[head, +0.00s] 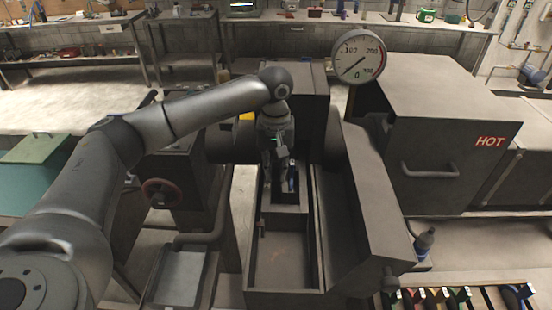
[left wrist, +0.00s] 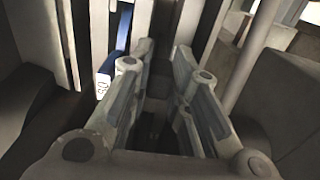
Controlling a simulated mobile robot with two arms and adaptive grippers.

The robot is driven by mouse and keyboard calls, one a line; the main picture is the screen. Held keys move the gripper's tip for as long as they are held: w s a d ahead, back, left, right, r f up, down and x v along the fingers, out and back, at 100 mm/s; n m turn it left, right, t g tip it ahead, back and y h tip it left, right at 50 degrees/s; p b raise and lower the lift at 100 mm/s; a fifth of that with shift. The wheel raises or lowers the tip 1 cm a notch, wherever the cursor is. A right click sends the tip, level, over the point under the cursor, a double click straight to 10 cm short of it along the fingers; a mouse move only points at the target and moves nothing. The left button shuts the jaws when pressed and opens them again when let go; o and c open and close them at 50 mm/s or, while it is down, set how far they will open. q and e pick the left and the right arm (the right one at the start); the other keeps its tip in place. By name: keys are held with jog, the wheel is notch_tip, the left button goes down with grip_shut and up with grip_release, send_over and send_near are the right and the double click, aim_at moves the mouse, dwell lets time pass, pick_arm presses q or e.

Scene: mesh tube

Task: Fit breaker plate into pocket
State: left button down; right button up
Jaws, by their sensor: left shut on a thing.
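My left gripper (head: 281,157) reaches down into the narrow opening of the dark machine (head: 308,88) in the middle of the head view. In the left wrist view its two fingers (left wrist: 160,65) point ahead and are shut on a dark thing. That thing is mostly hidden between the fingers, so I cannot tell for sure that it is the breaker plate. A blue piece with a white label (left wrist: 104,85) stands left of the fingers, apart from them. It also shows as a small blue patch beside the gripper in the head view (head: 292,178). The pocket cannot be made out. My right gripper is not in view.
An open trough (head: 285,255) runs in front of the opening, with a tall sloped housing (head: 355,200) close on its right. A dial gauge (head: 359,57) stands behind. A block marked HOT (head: 440,120) is at right. A rack of coloured pieces (head: 460,298) lies front right.

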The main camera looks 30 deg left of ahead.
pick_arm(q)
jog(key=c, duration=1.8)
grip_release()
jog(key=shift+f, duration=0.1)
jog(key=o, duration=0.4)
jog(key=shift+s, duration=0.1)
jog(key=shift+o, duration=0.2)
jog(key=shift+r+b, duration=0.3)
jog(key=shift+r, duration=0.05)
notch_tip(320, 180, up, 12)
jog(key=b, duration=0.4)
jog(key=shift+f, duration=0.15)
